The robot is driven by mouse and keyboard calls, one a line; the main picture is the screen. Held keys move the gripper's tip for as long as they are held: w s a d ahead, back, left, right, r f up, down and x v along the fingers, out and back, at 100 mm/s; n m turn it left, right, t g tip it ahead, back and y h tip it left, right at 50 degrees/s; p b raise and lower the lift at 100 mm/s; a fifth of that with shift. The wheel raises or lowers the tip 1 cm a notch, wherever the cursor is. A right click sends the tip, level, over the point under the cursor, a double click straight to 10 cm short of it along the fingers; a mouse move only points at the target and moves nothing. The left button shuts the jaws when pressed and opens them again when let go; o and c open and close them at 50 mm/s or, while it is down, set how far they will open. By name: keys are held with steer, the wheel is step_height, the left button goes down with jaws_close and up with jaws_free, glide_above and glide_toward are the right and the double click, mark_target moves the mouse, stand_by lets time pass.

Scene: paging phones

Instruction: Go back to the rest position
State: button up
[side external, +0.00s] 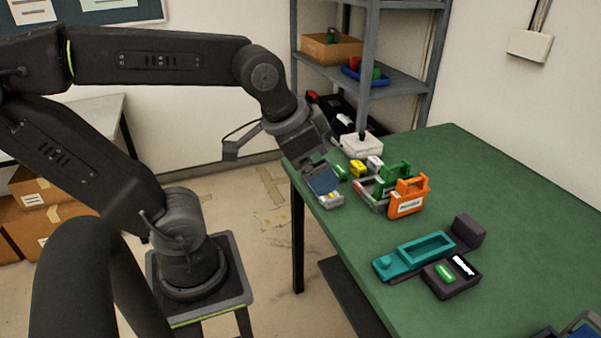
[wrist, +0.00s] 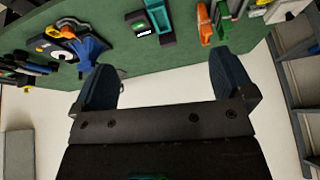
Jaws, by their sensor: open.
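My gripper (side external: 322,180) hangs at the left edge of the green table in the side external view, its jaws pointing down and toward the table. In the wrist view my gripper (wrist: 165,85) shows two blue fingers spread wide apart with nothing between them, over the pale floor beyond the table edge. A dark phone-like device (side external: 452,275) with a green button and a lit screen lies on the table beside a teal tray (side external: 427,247). The device also shows in the wrist view (wrist: 141,28), away from my fingers.
The green table (side external: 520,195) carries an orange holder (side external: 409,196), a green holder (side external: 394,174) and several small items close to my gripper. A grey shelf (side external: 405,82) stands behind. The table's right part is mostly clear. Blue and black items (wrist: 80,45) lie at the wrist view's upper left.

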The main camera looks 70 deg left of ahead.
steer(key=shift+s+d+f+n, duration=0.25)
steer(key=shift+s+f+n, duration=0.35)
steer(key=shift+s+f, duration=0.4)
steer(key=shift+s+r, duration=0.1)
steer(key=shift+r, duration=0.05)
stand_by(0.4)
